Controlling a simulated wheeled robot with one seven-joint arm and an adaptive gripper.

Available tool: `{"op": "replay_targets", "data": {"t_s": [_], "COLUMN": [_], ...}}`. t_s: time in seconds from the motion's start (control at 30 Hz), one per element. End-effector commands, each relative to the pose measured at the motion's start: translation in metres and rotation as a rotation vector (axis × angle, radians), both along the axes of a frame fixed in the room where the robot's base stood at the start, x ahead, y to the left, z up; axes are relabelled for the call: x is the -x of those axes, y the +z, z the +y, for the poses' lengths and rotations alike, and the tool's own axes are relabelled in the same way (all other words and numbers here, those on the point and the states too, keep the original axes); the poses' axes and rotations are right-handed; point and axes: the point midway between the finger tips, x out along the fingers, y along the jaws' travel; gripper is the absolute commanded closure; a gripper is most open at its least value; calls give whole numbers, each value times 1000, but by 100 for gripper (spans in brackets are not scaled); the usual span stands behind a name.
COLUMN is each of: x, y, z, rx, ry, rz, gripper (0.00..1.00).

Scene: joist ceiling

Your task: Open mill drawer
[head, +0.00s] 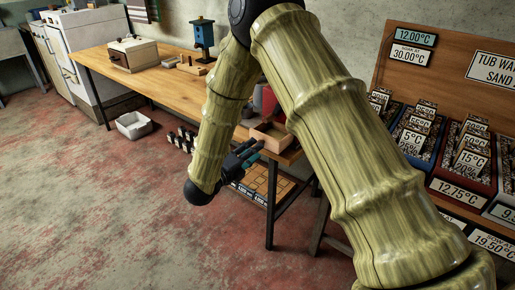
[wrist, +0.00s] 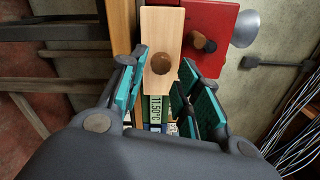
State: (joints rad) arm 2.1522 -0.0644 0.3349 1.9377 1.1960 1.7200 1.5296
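My gripper (wrist: 162,84) is open, with its teal-padded fingers apart on either side of a pale wooden panel (wrist: 163,22). The panel carries a round brown knob (wrist: 158,63), which sits between the fingers. I cannot tell whether any finger touches it. A red body (wrist: 212,18) with a brown knob of its own stands beside the panel.
The wooden table (head: 175,87) holds a blue mill-like device (head: 203,36) and a pale box (head: 133,53). A shelf with labels (head: 265,185) is below the near end. A sample rack (head: 465,135) stands right. The left floor is mostly clear.

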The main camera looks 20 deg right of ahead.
Motion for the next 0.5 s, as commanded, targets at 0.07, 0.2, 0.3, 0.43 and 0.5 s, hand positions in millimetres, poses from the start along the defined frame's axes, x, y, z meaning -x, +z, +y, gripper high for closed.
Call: {"op": "replay_targets", "data": {"t_s": [0.07, 0.2, 0.3, 0.43, 0.5], "x": [9, 23, 32, 42, 45], "y": [0, 0, -1, 0, 0], "z": [13, 34, 48, 62, 67], "rx": [1, 1, 0, 1, -1], "ry": [1, -1, -1, -2, -3], "rz": [1, 0, 1, 1, 0], "gripper": [67, 67, 67, 67, 67]}}
